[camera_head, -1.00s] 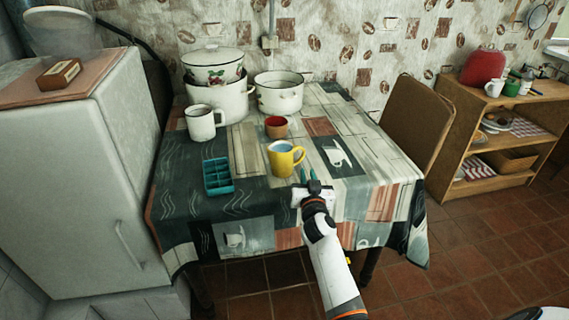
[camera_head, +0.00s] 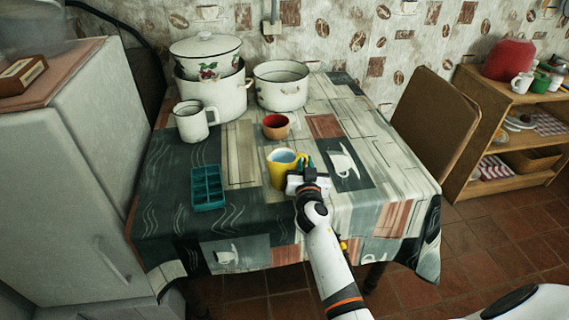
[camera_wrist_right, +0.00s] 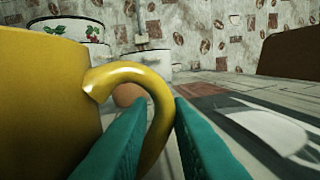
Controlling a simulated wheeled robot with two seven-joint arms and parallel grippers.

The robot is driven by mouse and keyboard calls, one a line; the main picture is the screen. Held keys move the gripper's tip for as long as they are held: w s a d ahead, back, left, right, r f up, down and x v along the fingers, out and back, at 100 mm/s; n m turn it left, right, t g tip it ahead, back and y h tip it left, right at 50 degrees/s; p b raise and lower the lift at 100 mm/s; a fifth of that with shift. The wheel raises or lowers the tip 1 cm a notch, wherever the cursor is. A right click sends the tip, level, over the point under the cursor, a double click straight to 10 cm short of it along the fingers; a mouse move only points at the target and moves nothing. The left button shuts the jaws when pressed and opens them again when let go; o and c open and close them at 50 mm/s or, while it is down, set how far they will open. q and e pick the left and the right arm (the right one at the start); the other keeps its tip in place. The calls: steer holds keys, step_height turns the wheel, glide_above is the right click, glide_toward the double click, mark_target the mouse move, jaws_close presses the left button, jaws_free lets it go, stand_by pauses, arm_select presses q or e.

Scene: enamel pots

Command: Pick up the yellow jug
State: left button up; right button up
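The yellow jug (camera_head: 281,172) stands upright on the cloth-covered table (camera_head: 390,200), with a pale blue inside. In the right wrist view its yellow body (camera_wrist_right: 45,100) fills the left side and its handle (camera_wrist_right: 158,105) curves down at the middle. My right gripper (camera_head: 303,165) is at the jug's handle side. Its teal fingers (camera_wrist_right: 155,140) are apart in the wrist view, with the lower part of the handle between them. I cannot tell whether they touch the handle. My left gripper is not in view.
A red cup (camera_head: 276,126) stands just behind the jug. A teal compartment tray (camera_head: 207,188) lies to its left. A white mug (camera_head: 192,122), a large lidded pot (camera_head: 215,90) and a white pot (camera_head: 281,90) stand at the back. The table right of the jug is clear.

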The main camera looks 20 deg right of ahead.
steer(key=shift+a+r, duration=0.1)
steer(key=shift+s+a+r, duration=0.1)
steer(key=shift+s, duration=0.1)
jaws_close()
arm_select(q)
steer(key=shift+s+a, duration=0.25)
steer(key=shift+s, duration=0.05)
arm_select(e)
steer(key=shift+r, duration=0.1)
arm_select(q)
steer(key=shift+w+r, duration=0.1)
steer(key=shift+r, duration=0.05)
arm_select(e)
steer(key=shift+r, duration=0.15)
